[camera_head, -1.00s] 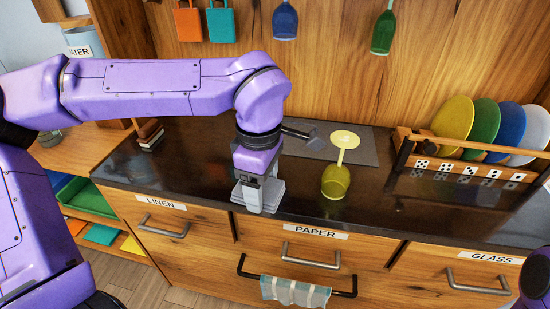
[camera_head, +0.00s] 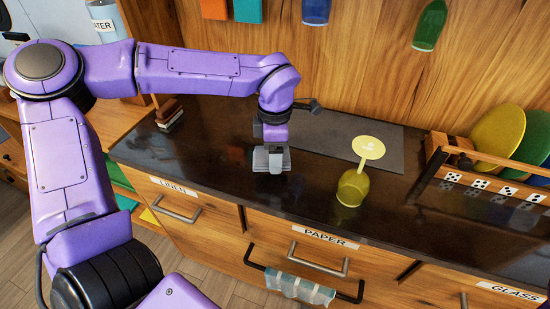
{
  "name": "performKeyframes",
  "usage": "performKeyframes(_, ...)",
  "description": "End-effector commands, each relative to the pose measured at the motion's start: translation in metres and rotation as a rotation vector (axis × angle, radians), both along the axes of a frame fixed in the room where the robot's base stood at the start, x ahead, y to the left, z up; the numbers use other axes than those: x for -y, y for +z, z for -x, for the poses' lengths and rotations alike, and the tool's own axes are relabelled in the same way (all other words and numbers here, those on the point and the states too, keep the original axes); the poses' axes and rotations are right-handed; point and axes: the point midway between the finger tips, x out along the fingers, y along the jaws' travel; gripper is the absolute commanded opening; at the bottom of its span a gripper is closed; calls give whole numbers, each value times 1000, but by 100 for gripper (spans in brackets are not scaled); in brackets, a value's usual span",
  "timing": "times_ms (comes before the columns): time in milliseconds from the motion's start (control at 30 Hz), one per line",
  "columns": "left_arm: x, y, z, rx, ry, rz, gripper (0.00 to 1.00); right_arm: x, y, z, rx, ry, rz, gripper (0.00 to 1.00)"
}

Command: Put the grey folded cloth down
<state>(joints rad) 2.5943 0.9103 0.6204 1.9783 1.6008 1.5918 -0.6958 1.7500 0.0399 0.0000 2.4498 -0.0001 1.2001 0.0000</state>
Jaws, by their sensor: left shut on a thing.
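The grey folded cloth (camera_head: 259,161) is a small, flat grey stack at the middle of the dark counter, left of the yellow glass. My left gripper (camera_head: 273,158) comes down over it from above and is shut on it; the fingers hide part of the cloth. The cloth is at or just above the counter top; I cannot tell whether it touches. My right gripper is not in view.
An upturned yellow glass (camera_head: 353,188) with a round foot stands right of the cloth. A grey mat (camera_head: 345,137) lies behind. A wooden rack (camera_head: 437,165) with plates stands at the right. The counter (camera_head: 205,143) left of the cloth is clear.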

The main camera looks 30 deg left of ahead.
Motion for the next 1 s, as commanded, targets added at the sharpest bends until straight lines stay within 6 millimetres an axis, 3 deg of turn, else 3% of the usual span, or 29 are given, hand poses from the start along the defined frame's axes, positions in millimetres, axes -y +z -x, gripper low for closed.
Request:
performKeyframes(233,-6,-38,-5,-2,2,-1,44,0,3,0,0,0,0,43)
performKeyframes(633,-6,-44,-5,-1,1,0,44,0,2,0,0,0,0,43)
performKeyframes(667,-6,-44,-6,0,2,0,75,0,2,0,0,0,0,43)
performKeyframes(700,-6,-44,-6,0,2,0,88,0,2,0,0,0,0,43)
performKeyframes(733,-6,-44,-5,-1,2,-1,94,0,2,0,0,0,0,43)
performKeyframes(1000,-6,-43,-5,0,2,0,94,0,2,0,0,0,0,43)
